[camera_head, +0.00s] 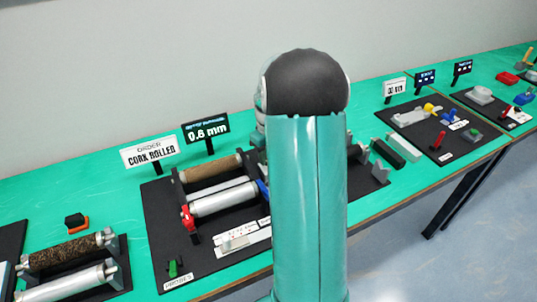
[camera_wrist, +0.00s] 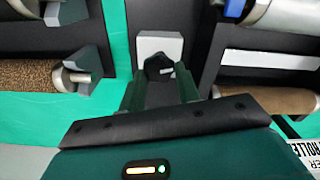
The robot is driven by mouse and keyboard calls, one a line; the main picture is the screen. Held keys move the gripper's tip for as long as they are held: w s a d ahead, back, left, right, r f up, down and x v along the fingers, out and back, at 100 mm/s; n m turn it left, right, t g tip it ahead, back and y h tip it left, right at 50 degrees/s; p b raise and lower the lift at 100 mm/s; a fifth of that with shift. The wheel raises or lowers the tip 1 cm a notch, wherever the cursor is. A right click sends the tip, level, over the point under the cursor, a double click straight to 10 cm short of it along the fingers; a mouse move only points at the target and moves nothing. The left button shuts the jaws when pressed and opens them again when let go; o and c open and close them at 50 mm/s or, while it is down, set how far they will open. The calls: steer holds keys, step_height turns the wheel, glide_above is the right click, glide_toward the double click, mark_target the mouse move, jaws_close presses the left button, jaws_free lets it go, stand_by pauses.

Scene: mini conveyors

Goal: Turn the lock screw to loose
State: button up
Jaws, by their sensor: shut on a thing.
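In the wrist view my gripper (camera_wrist: 159,76) has its two dark green fingers closed around a small black knob (camera_wrist: 158,62). The knob stands in front of a light grey block (camera_wrist: 159,41), and the fingers partly hide it. It appears to be the lock screw, but no marking shows which way it is turned. The block lies between two roller assemblies. In the head view my own arm hides the gripper and the knob.
The cork roller (camera_head: 211,168) and a silver roller (camera_head: 222,199) sit left of my arm, with a red part (camera_head: 187,217) at the front. Another roller (camera_wrist: 32,76) is close left of the fingers.

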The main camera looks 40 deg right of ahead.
stand_by(0.3)
steer(key=o, duration=1)
steer(key=shift+c, duration=0.2)
steer(key=shift+r, duration=0.15)
step_height(320, 180, up, 14)
steer(key=shift+f, duration=0.2)
